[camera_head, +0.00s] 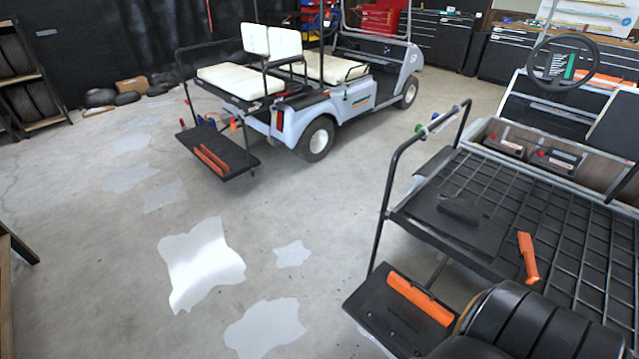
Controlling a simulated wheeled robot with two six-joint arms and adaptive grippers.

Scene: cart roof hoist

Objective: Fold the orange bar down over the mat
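An orange bar (418,299) lies along a black foot plate with a mat-like dark top (381,313) at the rear of the near cart, lower right. A second orange piece (528,258), like a short upright handle, stands tilted on that cart's black grid deck (480,190). A flat black pad (462,224) lies on the deck. A similar orange bar (210,160) is on the far cart's rear step (232,166). I cannot tell which orange piece and mat the task names.
Large black rounded shapes (535,322) at the lower right hide part of the near cart. A black rail (388,190) rises at its rear corner. The far cart (352,98) has white seats. The grey floor (140,270) between is open, with pale patches.

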